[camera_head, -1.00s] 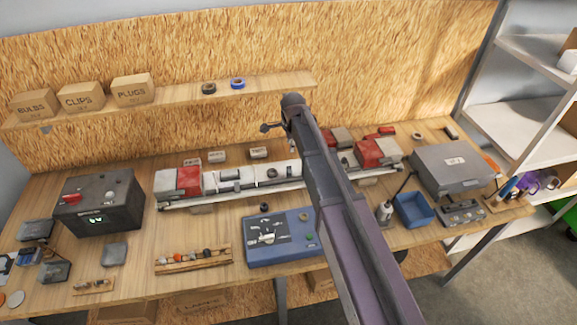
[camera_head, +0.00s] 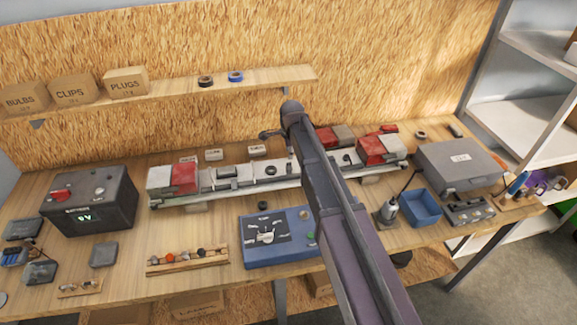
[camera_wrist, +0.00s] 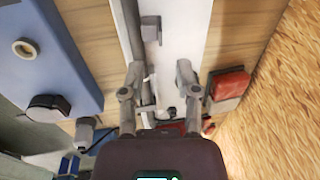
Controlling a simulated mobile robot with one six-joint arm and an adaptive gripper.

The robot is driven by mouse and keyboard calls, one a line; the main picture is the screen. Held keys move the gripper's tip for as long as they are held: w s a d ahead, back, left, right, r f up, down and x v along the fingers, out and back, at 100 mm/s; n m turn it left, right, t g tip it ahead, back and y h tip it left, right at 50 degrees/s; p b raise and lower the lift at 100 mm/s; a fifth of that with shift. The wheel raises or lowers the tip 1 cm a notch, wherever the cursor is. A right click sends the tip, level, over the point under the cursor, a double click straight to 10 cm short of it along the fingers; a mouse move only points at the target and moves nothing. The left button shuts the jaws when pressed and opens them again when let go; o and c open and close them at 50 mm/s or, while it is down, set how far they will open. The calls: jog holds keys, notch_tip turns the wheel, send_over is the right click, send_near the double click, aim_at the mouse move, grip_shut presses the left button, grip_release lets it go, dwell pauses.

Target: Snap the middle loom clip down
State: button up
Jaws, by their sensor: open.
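The white trailer frame beam (camera_head: 245,186) lies along the bench, with red and white blocks at both ends. Grey clips sit on it, one left of centre (camera_head: 227,172) and a smaller fitting near the middle (camera_head: 271,170). In the wrist view, the white beam (camera_wrist: 182,25) runs up the picture with a raised grey clip (camera_wrist: 151,29) on its left side. My gripper (camera_wrist: 158,73) is open and empty above the beam, its fingers apart. The clip is ahead of the fingertips, apart from them. I cannot tell which clip it is. My arm hides part of the beam in the head view.
A blue tester panel (camera_head: 280,238) stands in front of the beam; it also shows at left in the wrist view (camera_wrist: 45,60). A black box (camera_head: 88,203) stands at left, a blue tray (camera_head: 420,209) and grey case (camera_head: 460,168) at right. A shelf (camera_head: 170,94) hangs behind.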

aim_at(289, 163)
jog(key=shift+w+a+f+b, duration=0.1)
jog(key=shift+w+f+b, duration=0.1)
jog(key=shift+f+b, duration=0.75)
jog(key=shift+w+f+b, duration=0.15)
jog(key=shift+f+b, duration=0.75)
jog(key=shift+f, duration=0.2)
jog(key=shift+w+a+f+b, duration=0.1)
jog(key=shift+w+f+b, duration=0.1)
jog(key=shift+f+b, duration=0.75)
jog(key=shift+f, duration=0.1)
grip_shut()
jog(key=shift+a, duration=0.1)
jog(key=shift+s, duration=0.1)
